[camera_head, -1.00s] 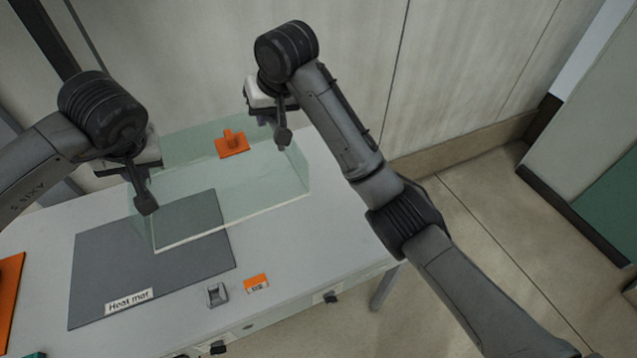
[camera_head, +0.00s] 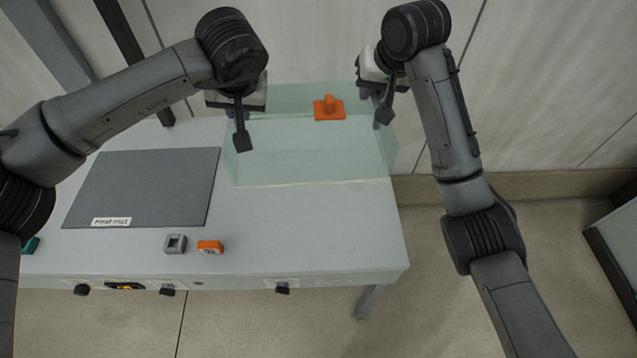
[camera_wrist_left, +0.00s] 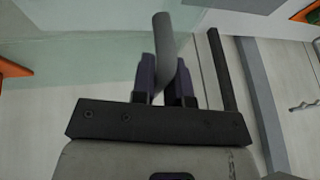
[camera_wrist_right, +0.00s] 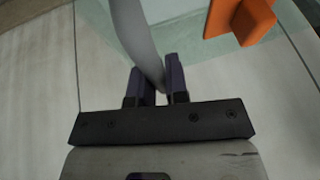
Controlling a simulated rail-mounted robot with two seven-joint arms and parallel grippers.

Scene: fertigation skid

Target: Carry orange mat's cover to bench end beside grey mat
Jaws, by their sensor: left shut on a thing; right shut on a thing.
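The cover (camera_head: 310,160) is a clear, pale green box with an orange tabbed block (camera_head: 329,108) on its top. It is over the right end of the bench, just right of the grey mat (camera_head: 150,185), labelled "Heat mat". My left gripper (camera_head: 232,110) is shut on the cover's left grey handle, a bar between the fingers in the left wrist view (camera_wrist_left: 165,80). My right gripper (camera_head: 368,92) is shut on the right handle, also shown in the right wrist view (camera_wrist_right: 158,85). I cannot tell whether the cover's lower edge touches the bench. The orange mat is not visible in the head view.
Black knobs line the bench front. The wall stands close behind. The bench surface in front of the cover is clear.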

